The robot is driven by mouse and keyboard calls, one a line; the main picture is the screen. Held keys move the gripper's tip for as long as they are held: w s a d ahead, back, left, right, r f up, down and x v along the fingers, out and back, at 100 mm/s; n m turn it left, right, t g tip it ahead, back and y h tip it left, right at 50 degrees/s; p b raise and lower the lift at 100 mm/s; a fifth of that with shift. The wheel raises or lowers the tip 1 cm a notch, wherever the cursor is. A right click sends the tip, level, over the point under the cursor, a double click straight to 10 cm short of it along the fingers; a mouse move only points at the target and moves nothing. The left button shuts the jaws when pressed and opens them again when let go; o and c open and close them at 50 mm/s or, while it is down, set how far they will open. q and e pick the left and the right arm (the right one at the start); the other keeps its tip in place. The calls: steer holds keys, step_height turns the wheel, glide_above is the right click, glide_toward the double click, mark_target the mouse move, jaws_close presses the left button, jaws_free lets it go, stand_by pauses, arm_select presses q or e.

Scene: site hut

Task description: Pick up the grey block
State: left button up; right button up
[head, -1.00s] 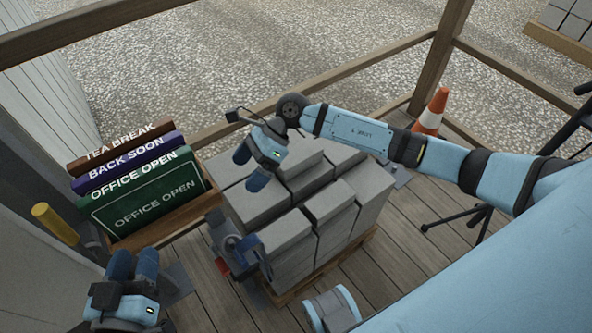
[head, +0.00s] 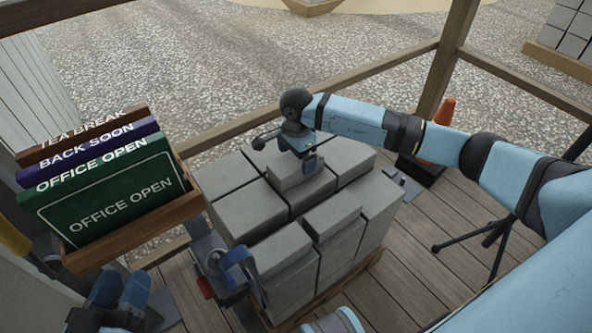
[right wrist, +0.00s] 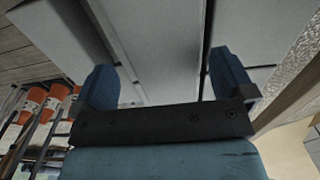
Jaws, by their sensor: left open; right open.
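Several grey blocks form a stack on a wooden pallet (head: 318,310). A raised grey block (head: 292,180) sits on top towards the back, and another raised grey block (head: 335,214) lies nearer the front. My right gripper (head: 305,158) is open and points down at the back raised block. One finger shows by that block; the other is mostly hidden. In the right wrist view, both blue fingers (right wrist: 165,78) are apart with a grey block face (right wrist: 160,50) between and beyond them; I cannot tell whether they touch it. My left gripper (head: 120,292) is open and empty at the lower left.
A wooden box (head: 130,236) of signs, with a green "OFFICE OPEN" sign (head: 110,205) in front, stands left of the stack. A blue-handled tool (head: 238,270) is at the stack's left front. Wooden railings run behind; an orange cone (head: 444,128) stands at the right.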

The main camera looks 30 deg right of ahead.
mark_target(296, 160)
steer(key=f+b, duration=0.2)
steer(key=f, duration=0.2)
steer(key=shift+w+f, duration=0.2)
steer(key=shift+f+b, duration=0.35)
steer(key=shift+f, duration=0.2)
steer(key=shift+w+r, duration=0.1)
steer(key=shift+r, duration=0.05)
steer(key=c, duration=1.7)
arm_select(q)
step_height(296, 160, down, 3)
steer(key=shift+w+f+m+g, duration=0.15)
steer(key=shift+m+g, duration=0.25)
steer(key=shift+g, duration=0.2)
step_height(296, 160, up, 9)
steer(key=n+t+p, duration=0.1)
steer(key=t+p, duration=0.2)
steer(key=p, duration=0.3)
steer(key=shift+s+a+f+p, duration=0.15)
steer(key=shift+s+a+p, duration=0.05)
steer(key=shift+s+p, duration=0.1)
arm_select(e)
step_height(296, 160, up, 20)
